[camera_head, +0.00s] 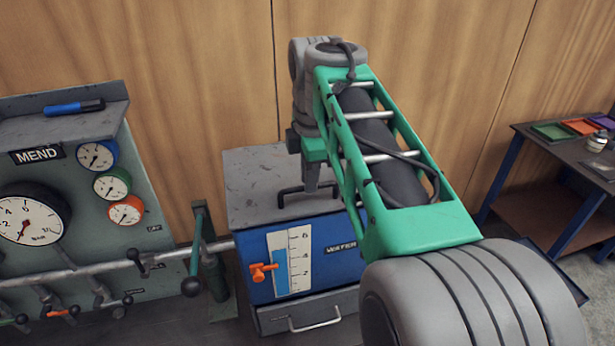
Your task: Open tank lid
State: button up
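The tank (331,271) is a blue box marked "WATER" with a white level scale and an orange tap. Its grey, worn lid (250,180) lies flat on top and looks closed. A black bar handle (288,192) stands on the lid, partly hidden by my arm. My gripper (311,186) points down over the lid, with its tip at the handle. I cannot tell whether the fingers are around the handle, touching it or just in front of it. My green arm hides the lid's right side.
A gauge panel (60,172) with levers and a pipe (180,254) stands left of the tank. A blue marker (74,107) lies on its top shelf. A drawer (308,315) is under the tank. A dark table (566,150) with coloured trays stands at right. A wooden wall is behind.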

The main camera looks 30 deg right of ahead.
grip_shut()
jog(key=shift+r, duration=0.1)
dwell(0.9)
